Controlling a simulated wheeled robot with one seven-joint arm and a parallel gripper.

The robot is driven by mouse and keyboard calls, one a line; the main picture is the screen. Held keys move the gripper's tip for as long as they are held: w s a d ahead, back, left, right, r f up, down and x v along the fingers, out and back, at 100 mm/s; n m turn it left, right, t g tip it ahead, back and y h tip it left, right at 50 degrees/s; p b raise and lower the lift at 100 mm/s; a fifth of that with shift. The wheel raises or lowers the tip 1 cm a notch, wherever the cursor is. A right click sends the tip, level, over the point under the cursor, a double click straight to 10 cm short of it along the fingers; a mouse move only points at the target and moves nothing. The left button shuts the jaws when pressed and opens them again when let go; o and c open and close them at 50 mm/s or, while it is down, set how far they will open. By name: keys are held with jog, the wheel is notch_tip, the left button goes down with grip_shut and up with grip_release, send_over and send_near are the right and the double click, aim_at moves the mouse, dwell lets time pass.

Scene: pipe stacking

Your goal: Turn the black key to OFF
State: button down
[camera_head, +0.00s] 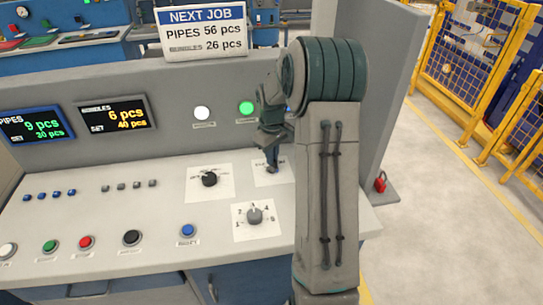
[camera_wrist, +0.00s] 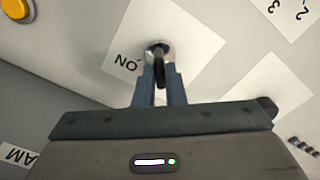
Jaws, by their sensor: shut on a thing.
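The black key (camera_wrist: 159,66) stands in a round silver lock in the wrist view, between my fingertips. Its lock sits on a white label plate (camera_wrist: 193,40), where "ON" reads upside down to the left of the key; no other word on the plate is readable. My gripper (camera_wrist: 160,85) is shut on the key from above. In the head view, my gripper (camera_head: 271,168) points down onto the white plate (camera_head: 263,179) at the right of the console. There the key is too small and covered to make out, and my arm hides part of the plate.
A black knob (camera_head: 209,179) stands left of the plate, and a grey numbered selector (camera_head: 255,215) stands in front. Lit white (camera_head: 202,113) and green (camera_head: 246,107) lamps are on the back panel. A red padlock (camera_head: 380,182) is at the console's right edge.

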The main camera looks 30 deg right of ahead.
jog(key=shift+n, duration=0.6)
jog(key=shift+w+n, duration=0.1)
jog(key=shift+n, duration=0.2)
jog(key=shift+r, duration=0.1)
jog(key=c, duration=1.5)
grip_release()
notch_tip(320, 180, up, 14)
jog(key=b, duration=0.1)
